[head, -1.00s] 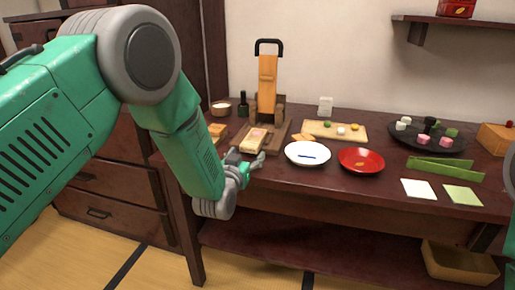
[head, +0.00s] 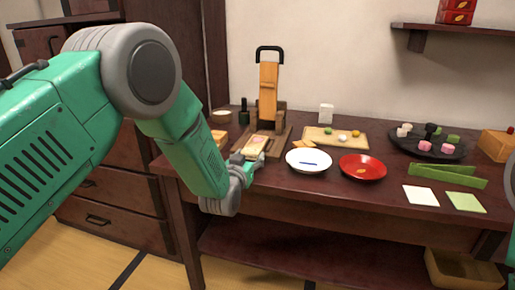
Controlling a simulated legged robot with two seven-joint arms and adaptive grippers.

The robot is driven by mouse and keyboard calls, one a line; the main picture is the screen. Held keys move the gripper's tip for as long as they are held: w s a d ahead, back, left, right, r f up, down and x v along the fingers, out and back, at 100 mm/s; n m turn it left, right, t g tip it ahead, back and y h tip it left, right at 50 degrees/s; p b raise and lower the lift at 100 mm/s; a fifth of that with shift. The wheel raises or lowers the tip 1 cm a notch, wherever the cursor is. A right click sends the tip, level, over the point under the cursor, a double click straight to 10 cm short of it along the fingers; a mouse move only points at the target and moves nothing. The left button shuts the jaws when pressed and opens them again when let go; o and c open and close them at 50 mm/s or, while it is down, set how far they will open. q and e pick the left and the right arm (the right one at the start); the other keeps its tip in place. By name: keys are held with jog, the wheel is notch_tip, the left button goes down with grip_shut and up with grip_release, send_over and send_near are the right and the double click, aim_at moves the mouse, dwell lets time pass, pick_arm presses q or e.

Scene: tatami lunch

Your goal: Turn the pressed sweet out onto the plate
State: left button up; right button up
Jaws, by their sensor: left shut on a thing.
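My left gripper (head: 248,161) is shut on the near end of a small pale wooden mould (head: 255,146). A pinkish, patterned sweet seems to show in the mould's upper face, which points up. The mould is at the front of the wooden press base, left of the plate; I cannot tell whether it still touches the base. A white plate (head: 309,168) with a dark blue mark lies just right of it, with nothing on it. A red plate (head: 362,174) with a gold mark lies further right. My right gripper is not in view.
The press (head: 268,92) with its black handle stands behind the mould. A wooden board (head: 320,142) with small coloured balls lies behind the plates. A dark round tray (head: 430,154) of sweets, a green holder (head: 447,176) and paper squares (head: 420,195) are to the right.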

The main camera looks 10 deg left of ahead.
pick_arm(q)
jog(key=shift+r+p, duration=1.55)
jog(key=shift+r, duration=0.5)
